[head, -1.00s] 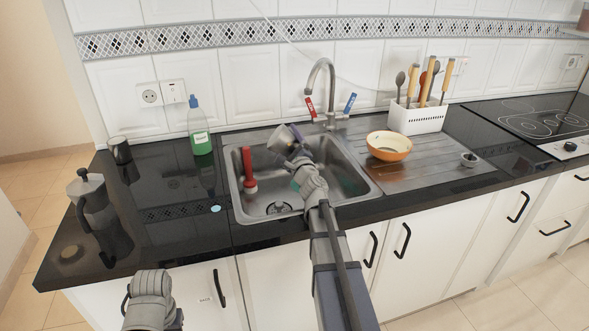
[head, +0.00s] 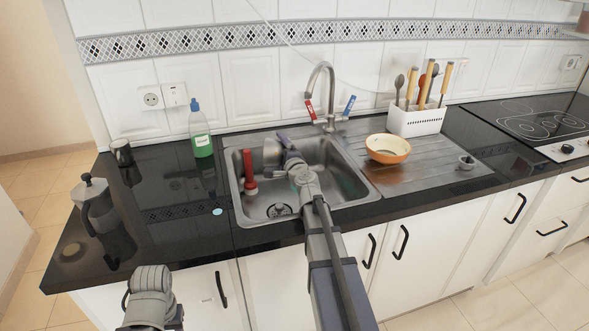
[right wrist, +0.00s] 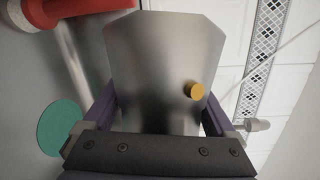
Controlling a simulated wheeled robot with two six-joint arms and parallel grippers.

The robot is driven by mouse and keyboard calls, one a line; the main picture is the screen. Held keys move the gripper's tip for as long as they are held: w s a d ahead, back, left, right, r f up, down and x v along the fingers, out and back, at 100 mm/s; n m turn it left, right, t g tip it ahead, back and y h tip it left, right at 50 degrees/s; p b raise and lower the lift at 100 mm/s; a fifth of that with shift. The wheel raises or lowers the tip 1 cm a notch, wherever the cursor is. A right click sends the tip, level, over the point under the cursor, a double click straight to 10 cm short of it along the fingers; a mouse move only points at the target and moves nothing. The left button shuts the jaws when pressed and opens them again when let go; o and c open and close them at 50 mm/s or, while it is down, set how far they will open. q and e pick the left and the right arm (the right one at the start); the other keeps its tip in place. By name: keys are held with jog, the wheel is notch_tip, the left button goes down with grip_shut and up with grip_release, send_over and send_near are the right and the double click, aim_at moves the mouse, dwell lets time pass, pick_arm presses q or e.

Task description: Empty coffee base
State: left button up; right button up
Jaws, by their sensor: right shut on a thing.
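My right gripper (head: 287,151) is over the sink (head: 232,190), shut on a grey metal coffee base (head: 271,151). The base is inside the sink outline in the head view, left of the gripper. In the right wrist view the base (right wrist: 155,60) fills the space between the purple fingers, with a brass valve (right wrist: 196,91) on its side. Its inside and any contents are hidden. A moka pot (head: 96,205) stands upright on the counter at the left. Only part of my left arm shows at the bottom left; its fingers are out of view.
A red-handled tool (head: 249,165) stands in the sink, close to the base. The tap (head: 322,85) rises behind. An orange bowl (head: 388,149) and utensil rack (head: 415,122) are right, a green soap bottle (head: 201,140) and dark cup (head: 121,153) left. The front-left counter is mostly clear.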

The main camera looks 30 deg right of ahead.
jog(key=shift+w+a+f+n+g+p, duration=0.1)
jog(key=shift+a+f+n+g+p, duration=0.15)
jog(key=shift+n, duration=0.35)
jog(key=shift+w+a+f+n+g+p, duration=0.1)
jog(key=shift+f+n+g+p, duration=0.2)
jog(key=shift+n, duration=0.3)
jog(key=shift+w+a+f+n+g+h, duration=0.2)
jog(key=shift+a+n+g, duration=0.1)
jog(key=shift+n, duration=0.1)
jog(key=shift+w+a+f+n+g+h, duration=0.2)
jog(key=shift+a+n+g, duration=0.1)
jog(key=shift+n, duration=0.1)
jog(key=shift+a+f+n+g+h+p, duration=0.1)
jog(key=shift+f+n+g+h+p, duration=0.4)
jog(key=shift+n, duration=0.6)
jog(key=shift+w+a+r+n+g+h+p, duration=0.4)
jog(key=shift+a+r+n+g+h+p, duration=0.4)
jog(key=shift+n, duration=0.45)
jog(key=shift+w+a+r+n+g+h+p, duration=0.3)
jog(key=shift+w+a+n+h+p, duration=0.2)
jog(key=shift+n+p, duration=0.6)
jog(key=shift+w+a+r+n+g+h+p, duration=0.4)
jog(key=shift+a+r+n+h+p, duration=0.3)
jog(key=shift+n, duration=0.65)
jog(key=shift+s+f, duration=0.1)
jog(key=shift+f, duration=0.1)
